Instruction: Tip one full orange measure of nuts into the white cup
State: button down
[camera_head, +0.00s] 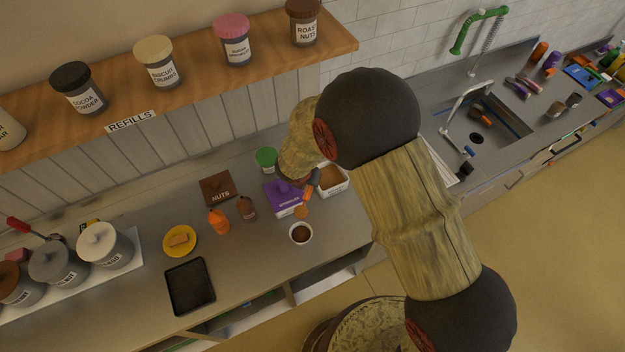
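The white cup (291,239) stands on the counter with something dark brown inside. My gripper (313,182) is small and partly hidden by my wrist, behind and above the cup. It appears shut on the handle of the orange measure (302,212), which hangs down toward the cup's back rim. The measure's bowl looks tan-orange; I cannot tell whether it holds nuts, or whether it touches the cup. A brown box labelled NUTS (217,188) stands to the left with its lid on.
A purple-lidded box (283,196) and an open white tub (335,188) with brown contents stand beside my gripper. An orange bottle (219,222), a brown bottle (246,208) and a green-lidded jar (266,158) are close by. A black tray (189,286) lies front left.

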jog(key=shift+s+a+r+t+h+b, duration=0.2)
jog(key=shift+s+t+b, duration=0.25)
jog(key=shift+b, duration=1.15)
jog(key=shift+s+a+r+t+h+b, duration=0.15)
jog(key=shift+s+t+b, duration=0.25)
jog(key=shift+b, duration=1.2)
jog(key=s+t+b, duration=0.1)
jog(key=b, duration=0.2)
jog(key=s+r+t+b, duration=0.1)
jog(key=b, duration=0.2)
jog(key=shift+a+r+h, duration=0.2)
jog(key=shift+h, duration=0.05)
jog(key=s+t+b, duration=0.1)
jog(key=b, duration=0.1)
jog(key=s+t+b, duration=0.1)
jog(key=b, duration=0.2)
jog(key=s+a+r+t+h+b, duration=0.1)
jog(key=b, duration=0.1)
jog(key=shift+s+b, duration=0.2)
jog(key=shift+b, duration=0.1)
jog(key=s+a+f+t+h+b, duration=0.1)
jog(key=s+t+b, duration=0.4)
jog(key=b, duration=0.4)
jog(key=s+a+f+t+h+b, duration=0.2)
jog(key=s+t+b, duration=0.3)
jog(key=b, duration=0.5)
jog(key=shift+s+a, duration=0.3)
jog(key=shift+s, duration=0.2)
